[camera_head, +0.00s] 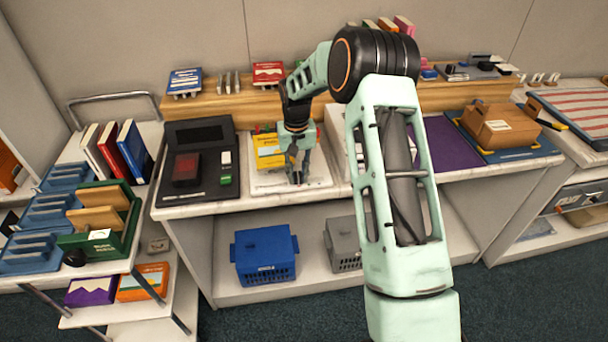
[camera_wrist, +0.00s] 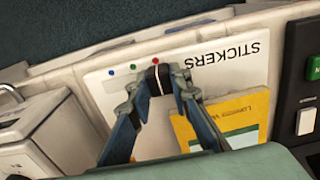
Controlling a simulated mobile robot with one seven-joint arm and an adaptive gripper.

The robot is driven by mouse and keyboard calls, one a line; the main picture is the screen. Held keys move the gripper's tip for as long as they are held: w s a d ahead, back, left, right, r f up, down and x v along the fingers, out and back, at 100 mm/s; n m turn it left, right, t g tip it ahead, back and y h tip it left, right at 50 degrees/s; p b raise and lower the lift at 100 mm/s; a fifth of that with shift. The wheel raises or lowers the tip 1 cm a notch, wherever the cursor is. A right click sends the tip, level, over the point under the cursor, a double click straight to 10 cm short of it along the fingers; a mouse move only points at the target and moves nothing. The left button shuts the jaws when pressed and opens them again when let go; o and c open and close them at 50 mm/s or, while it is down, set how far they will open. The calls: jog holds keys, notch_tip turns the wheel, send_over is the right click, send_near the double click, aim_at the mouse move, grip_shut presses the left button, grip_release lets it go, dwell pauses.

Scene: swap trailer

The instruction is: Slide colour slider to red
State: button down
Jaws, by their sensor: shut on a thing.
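The white slider panel marked "STICKERS" (camera_wrist: 225,68) lies on the counter and shows upside down in the wrist view. Blue (camera_wrist: 111,71), green (camera_wrist: 133,66) and red (camera_wrist: 155,61) dots run in a row along it. The black slider knob (camera_wrist: 153,77) sits right by the red dot. My gripper (camera_wrist: 161,78) is shut on the knob, a fingertip on each side. In the head view my gripper (camera_head: 297,178) points down at the panel (camera_head: 262,183), and its fingers hide the knob there.
A yellow booklet (camera_wrist: 240,116) lies on the panel close beside my fingers. A black device with a screen (camera_head: 198,134) stands left of the panel in the head view. A white box-like device (camera_wrist: 35,135) stands on its other side.

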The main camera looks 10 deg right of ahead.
aim_at(296, 174)
jog(key=shift+a, duration=0.25)
jog(key=c, duration=1.8)
grip_release()
jog(key=shift+o, duration=0.2)
jog(key=shift+r, duration=0.15)
notch_tip(296, 174, up, 12)
